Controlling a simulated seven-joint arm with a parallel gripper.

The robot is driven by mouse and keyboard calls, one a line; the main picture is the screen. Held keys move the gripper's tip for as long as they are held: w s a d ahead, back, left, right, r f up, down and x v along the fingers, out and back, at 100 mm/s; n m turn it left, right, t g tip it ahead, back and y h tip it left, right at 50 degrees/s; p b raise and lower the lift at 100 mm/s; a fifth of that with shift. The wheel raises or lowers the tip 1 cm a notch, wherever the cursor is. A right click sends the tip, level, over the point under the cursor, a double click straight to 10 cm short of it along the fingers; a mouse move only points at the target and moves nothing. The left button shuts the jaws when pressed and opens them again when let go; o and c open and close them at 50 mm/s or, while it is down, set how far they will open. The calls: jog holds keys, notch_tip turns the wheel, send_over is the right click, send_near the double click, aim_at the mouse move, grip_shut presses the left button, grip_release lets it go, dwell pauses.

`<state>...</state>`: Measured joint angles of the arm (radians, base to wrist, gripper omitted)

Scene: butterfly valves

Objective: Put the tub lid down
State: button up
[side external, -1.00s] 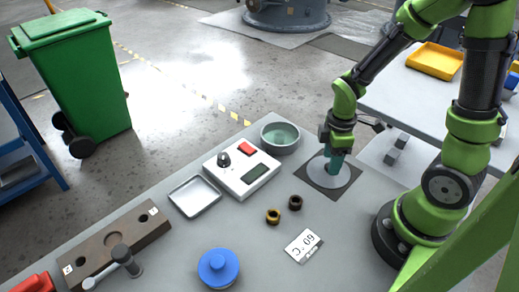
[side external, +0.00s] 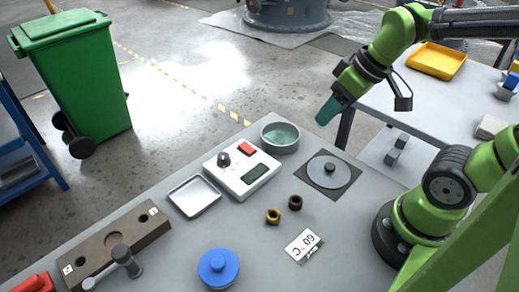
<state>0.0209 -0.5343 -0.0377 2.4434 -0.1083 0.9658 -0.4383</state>
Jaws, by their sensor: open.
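The tub lid (side external: 342,172), a flat grey disc with a dark knob at its middle, lies flat on a dark square mat (side external: 354,182) at the right of the bench. The open round tub (side external: 280,138) stands to its left at the bench's back edge, with greenish liquid inside. My gripper (side external: 324,116) is in the air above and behind the lid, to the right of the tub. It is tilted down to the left, open and clear of the lid. Its fingers are small in this view.
A white control box (side external: 240,176) with a red switch stands left of the tub. A white tray (side external: 194,196), two small rings (side external: 284,211), a "60 °C" card (side external: 303,246) and a blue lidded pot (side external: 218,267) lie around it. A yellow tray (side external: 436,61) sits on the side table.

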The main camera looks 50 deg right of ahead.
jog(key=r+m, duration=0.1)
jog(key=a+r+m+t, duration=0.1)
jog(key=m, duration=0.1)
jog(key=s+a+r+m+t, duration=0.1)
jog(key=shift+s+a+r+m+y, duration=0.1)
jog(key=shift+a+r+m+y, duration=0.2)
jog(key=shift+r+y, duration=0.1)
